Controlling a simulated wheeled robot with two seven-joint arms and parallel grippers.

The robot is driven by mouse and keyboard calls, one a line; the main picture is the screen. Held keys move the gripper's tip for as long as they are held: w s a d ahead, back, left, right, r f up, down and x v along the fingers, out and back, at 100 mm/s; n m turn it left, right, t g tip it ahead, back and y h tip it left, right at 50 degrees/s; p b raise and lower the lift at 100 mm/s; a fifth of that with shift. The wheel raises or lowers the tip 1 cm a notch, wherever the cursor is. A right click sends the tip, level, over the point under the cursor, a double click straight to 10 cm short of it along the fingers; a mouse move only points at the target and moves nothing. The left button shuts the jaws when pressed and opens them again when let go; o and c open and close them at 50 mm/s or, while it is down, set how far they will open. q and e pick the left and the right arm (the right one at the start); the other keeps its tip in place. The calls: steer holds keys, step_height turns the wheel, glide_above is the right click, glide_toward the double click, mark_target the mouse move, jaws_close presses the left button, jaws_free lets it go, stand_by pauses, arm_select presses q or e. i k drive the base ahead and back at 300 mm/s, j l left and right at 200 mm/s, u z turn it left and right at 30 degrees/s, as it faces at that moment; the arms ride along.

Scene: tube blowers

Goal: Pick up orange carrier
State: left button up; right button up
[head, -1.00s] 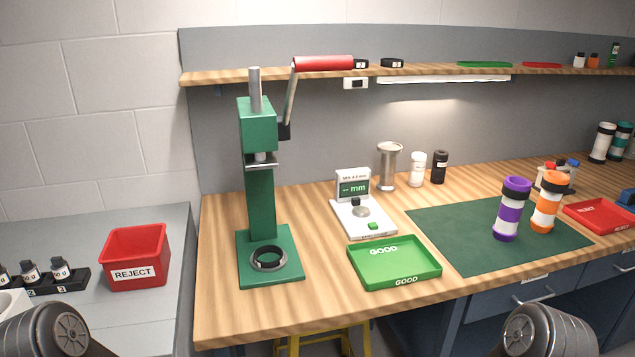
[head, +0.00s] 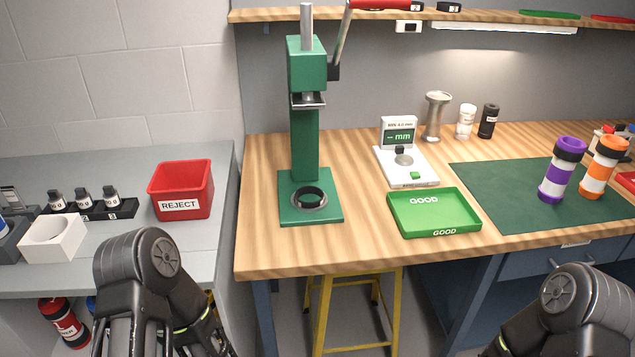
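My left arm comes up at the bottom left and my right arm at the bottom right, both short of the bench and well apart from the carriers. The fingertips of both grippers are outside the picture.
A green press (head: 305,130) stands at the bench's left. A gauge (head: 405,165) and a green GOOD tray (head: 434,212) lie between it and the mat (head: 500,190). A red REJECT bin (head: 181,190) is on the grey side table. A yellow stool (head: 350,310) stands beneath the bench.

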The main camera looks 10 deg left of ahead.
mark_target(610, 148)
steer(key=z, duration=1.25)
steer(key=l+u, duration=0.15)
steer(key=u, duration=0.75)
steer(key=l+u, duration=0.3)
steer(key=l, duration=0.2)
steer(key=l+u, duration=0.25)
steer(key=l, duration=0.25)
steer(key=k+l+u, duration=0.15)
steer(key=l+u, duration=0.15)
steer(key=l, duration=0.2)
steer(key=k+l, duration=0.1)
steer(key=l, duration=0.45)
steer(key=k, duration=0.05)
